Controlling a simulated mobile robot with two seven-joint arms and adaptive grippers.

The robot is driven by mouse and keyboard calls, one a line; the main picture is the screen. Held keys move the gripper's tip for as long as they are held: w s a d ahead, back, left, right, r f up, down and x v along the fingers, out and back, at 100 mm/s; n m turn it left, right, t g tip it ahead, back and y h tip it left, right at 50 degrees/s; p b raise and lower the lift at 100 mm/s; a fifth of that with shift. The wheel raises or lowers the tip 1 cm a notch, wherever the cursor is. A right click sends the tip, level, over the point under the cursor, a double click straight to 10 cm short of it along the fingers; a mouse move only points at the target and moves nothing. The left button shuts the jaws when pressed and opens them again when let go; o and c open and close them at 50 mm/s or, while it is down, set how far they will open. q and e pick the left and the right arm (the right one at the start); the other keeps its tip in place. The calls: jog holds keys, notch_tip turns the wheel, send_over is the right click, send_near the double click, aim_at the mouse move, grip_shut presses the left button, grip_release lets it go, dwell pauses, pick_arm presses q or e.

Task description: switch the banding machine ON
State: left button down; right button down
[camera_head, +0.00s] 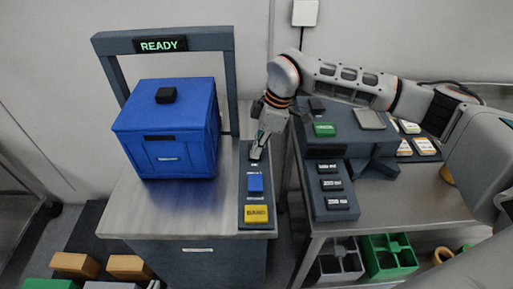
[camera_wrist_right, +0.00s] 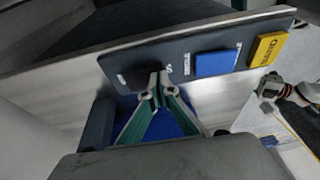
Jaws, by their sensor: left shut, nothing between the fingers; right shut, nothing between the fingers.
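The banding machine is a grey table with a dark arch (camera_head: 108,43) whose display (camera_head: 161,45) reads READY in green. Its dark control panel (camera_head: 244,215) lies along the right edge of the tabletop. The panel carries a blue button (camera_head: 255,183) and a yellow button (camera_head: 257,214). My right gripper (camera_head: 256,156) is shut and empty, at the panel's far end. In the right wrist view its fingertips (camera_wrist_right: 158,80) meet over a dark spot there; they hide any switch, and contact is unclear. My left gripper (camera_wrist_right: 270,92) shows small at the right edge, shut.
A blue crate (camera_head: 190,151) with a black block (camera_head: 166,95) on its lid stands under the arch. A narrow gap separates the tables. Bins stand below.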

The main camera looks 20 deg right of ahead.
pick_arm(q)
jog(key=shift+r, duration=0.2)
pick_arm(e)
jog(key=shift+w+d+r, duration=0.2)
jog(key=shift+w+r, duration=0.1)
jog(key=shift+w, duration=0.4)
